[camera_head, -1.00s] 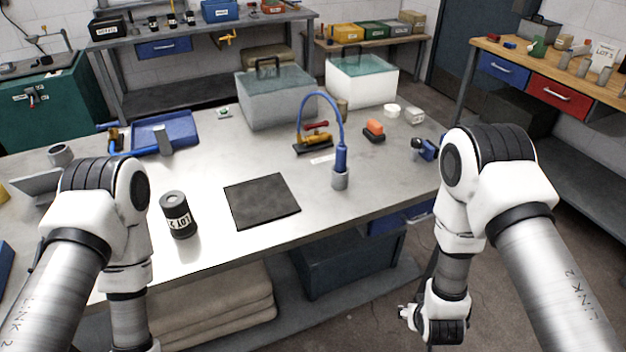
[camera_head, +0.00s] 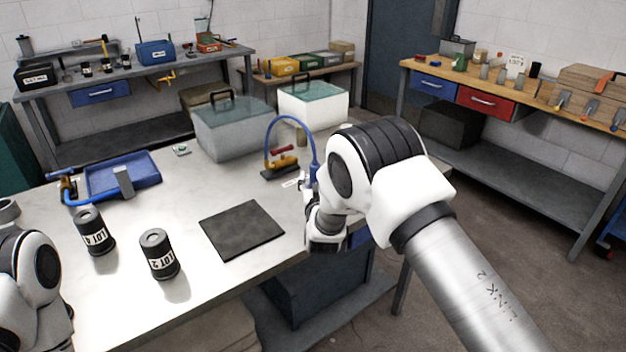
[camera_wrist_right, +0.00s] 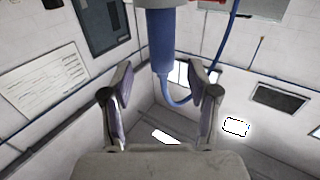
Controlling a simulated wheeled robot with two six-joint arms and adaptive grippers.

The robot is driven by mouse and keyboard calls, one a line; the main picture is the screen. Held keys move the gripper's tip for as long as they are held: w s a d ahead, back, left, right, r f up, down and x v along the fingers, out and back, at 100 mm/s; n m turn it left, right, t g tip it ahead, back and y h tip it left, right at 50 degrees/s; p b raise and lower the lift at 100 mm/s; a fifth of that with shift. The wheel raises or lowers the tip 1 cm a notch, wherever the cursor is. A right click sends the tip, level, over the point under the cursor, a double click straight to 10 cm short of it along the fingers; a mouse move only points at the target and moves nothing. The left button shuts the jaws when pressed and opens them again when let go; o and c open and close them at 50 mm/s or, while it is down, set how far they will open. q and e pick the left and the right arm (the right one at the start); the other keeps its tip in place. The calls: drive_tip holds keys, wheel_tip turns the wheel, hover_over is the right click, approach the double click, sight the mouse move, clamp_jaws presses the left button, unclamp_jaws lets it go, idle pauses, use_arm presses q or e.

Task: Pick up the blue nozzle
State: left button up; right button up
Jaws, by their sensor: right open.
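The blue nozzle (camera_wrist_right: 160,42) shows in the right wrist view, ahead of my right gripper (camera_wrist_right: 160,92) and centred between its two fingers. The gripper is open, with a clear gap on both sides of the nozzle, and is not shut on it. A grey piece (camera_wrist_right: 160,3) is at the nozzle's upper end at the picture's top. In the head view the blue hose (camera_head: 290,120) arches from the brass valve down to the nozzle, which my right arm mostly hides. My right gripper's fingers are hidden there. My left gripper is out of view.
A black mat (camera_head: 242,229) lies left of my right arm. Two dark canisters (camera_head: 159,254) (camera_head: 94,232) stand on the bench. A brass valve with a red handle (camera_head: 282,160) sits close behind the nozzle. Clear boxes (camera_head: 232,130) are at the back. A blue tray (camera_head: 122,176) is at left.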

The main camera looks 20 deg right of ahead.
sight(315, 173)
drive_tip(key=shift+w+d+r+p, duration=0.1)
drive_tip(key=shift+w+r+p, duration=0.15)
drive_tip(key=shift+w+p, duration=0.25)
drive_tip(key=shift+w+d+r+p, duration=0.1)
drive_tip(key=shift+w+r+p, duration=0.15)
drive_tip(key=shift+w, duration=0.35)
drive_tip(key=w, duration=0.1)
drive_tip(key=w+f, duration=0.1)
drive_tip(key=w, duration=0.1)
drive_tip(key=shift+d+f, duration=0.25)
drive_tip(key=shift+d, duration=0.1)
drive_tip(key=shift+s+r, duration=0.15)
drive_tip(key=shift+s+a+r, duration=0.1)
drive_tip(key=shift+s+r, duration=0.05)
drive_tip(key=c, duration=0.4)
drive_tip(key=shift+s, duration=0.1)
drive_tip(key=c, duration=0.6)
clamp_jaws()
